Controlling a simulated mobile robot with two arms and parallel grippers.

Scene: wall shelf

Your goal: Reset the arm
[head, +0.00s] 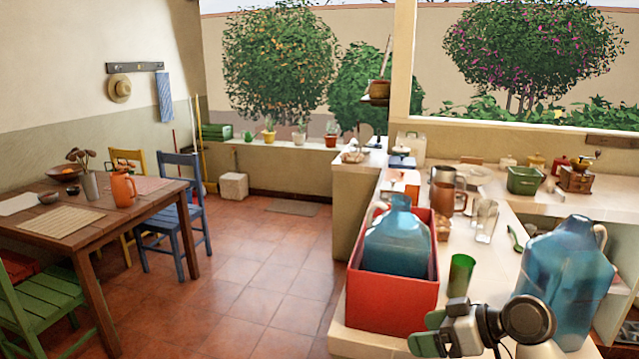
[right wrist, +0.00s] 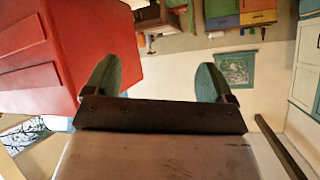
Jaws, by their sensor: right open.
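My right gripper (head: 431,332) is low in the head view, at the front edge of the tiled counter, with its green fingertips pointing left. It is open, and nothing is between its fingers in the right wrist view (right wrist: 157,80). A red box (head: 390,307) holding a blue jug (head: 397,244) stands on the counter just left of the gripper. The red box also fills the upper left of the right wrist view (right wrist: 65,55), beside one finger and apart from it. My left gripper is not in view.
A green cup (head: 461,275) stands just behind my right gripper. A second blue jug (head: 566,270) stands to its right. Glasses (head: 485,221) and brown mugs (head: 445,195) stand farther back. The tiled floor (head: 250,280) left of the counter is clear; a wooden table (head: 140,215) stands beyond.

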